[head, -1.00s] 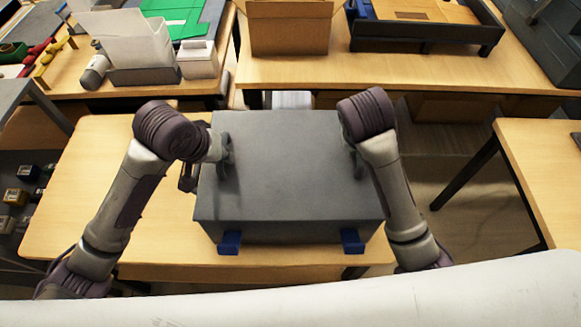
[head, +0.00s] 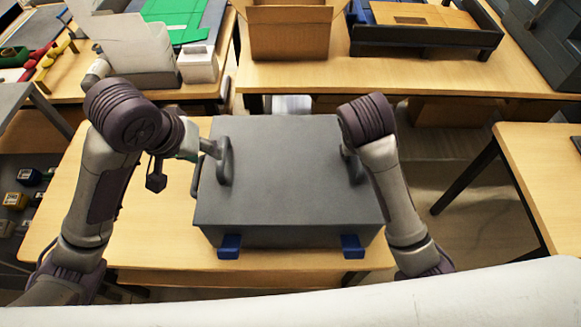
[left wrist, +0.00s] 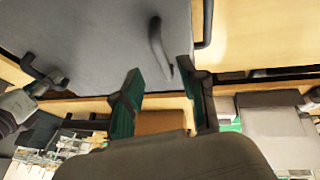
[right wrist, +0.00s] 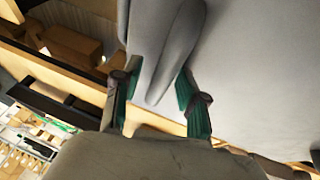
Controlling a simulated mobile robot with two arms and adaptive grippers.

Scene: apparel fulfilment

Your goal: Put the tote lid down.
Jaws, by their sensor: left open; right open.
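The grey tote lid (head: 285,165) lies flat on top of the grey tote (head: 290,236), which stands on a wooden table. The lid has a left handle (head: 225,162) and a right handle (head: 354,168). In the head view my forearm hides most of the right gripper.
Blue clips (head: 229,246) (head: 352,246) sit at the tote's front. The table (head: 100,215) is bare left of the tote. Behind it, a bench holds a cardboard box (head: 290,32) and a dark tray (head: 425,42). Another table (head: 550,180) stands at right, across a gap.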

